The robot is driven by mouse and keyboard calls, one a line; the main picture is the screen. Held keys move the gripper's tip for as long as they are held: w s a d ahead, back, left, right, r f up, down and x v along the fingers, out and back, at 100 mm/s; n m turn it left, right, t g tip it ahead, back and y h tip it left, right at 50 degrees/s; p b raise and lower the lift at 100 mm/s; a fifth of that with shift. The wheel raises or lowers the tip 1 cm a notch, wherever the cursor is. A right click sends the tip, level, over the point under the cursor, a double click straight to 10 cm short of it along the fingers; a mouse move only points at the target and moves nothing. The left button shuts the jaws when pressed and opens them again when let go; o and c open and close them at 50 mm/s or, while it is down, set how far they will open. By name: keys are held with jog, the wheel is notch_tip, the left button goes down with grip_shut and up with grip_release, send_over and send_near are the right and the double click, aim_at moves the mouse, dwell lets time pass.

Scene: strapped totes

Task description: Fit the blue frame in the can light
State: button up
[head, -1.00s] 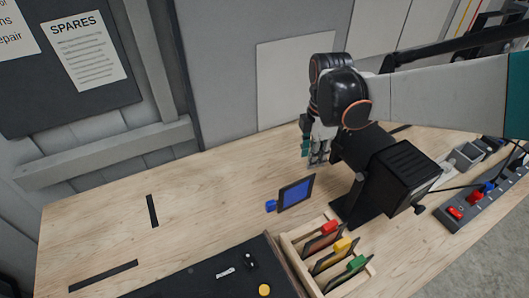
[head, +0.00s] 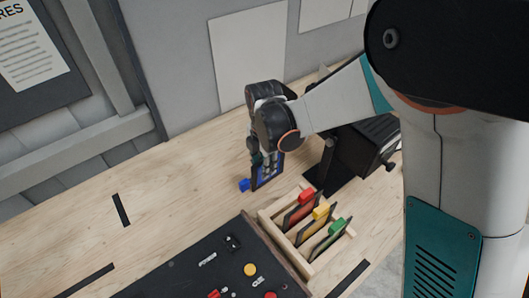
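The blue frame (head: 270,175), a dark square with a blue pane and a blue tab (head: 244,185) at its left, stands on edge on the wooden bench. My gripper (head: 266,162) points down right at the frame and covers much of its pane. Its fingers are small and overlap the frame, so I cannot tell whether they touch or hold it. The can light (head: 374,140), a black box-like lamp housing on a black stand, is just right of the frame and partly behind my arm.
A wooden rack (head: 303,262) holds red, yellow and green tabbed frames in front of the lamp. A dark panel (head: 190,285) with small knobs lies at the lower middle. The left part of the bench is clear except for black tape strips (head: 121,210).

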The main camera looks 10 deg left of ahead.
jog(key=shift+f, duration=1.15)
jog(key=shift+c, duration=0.5)
grip_shut()
jog(key=shift+r, duration=0.1)
jog(key=shift+r+p, duration=1.6)
jog(key=shift+r, duration=1.35)
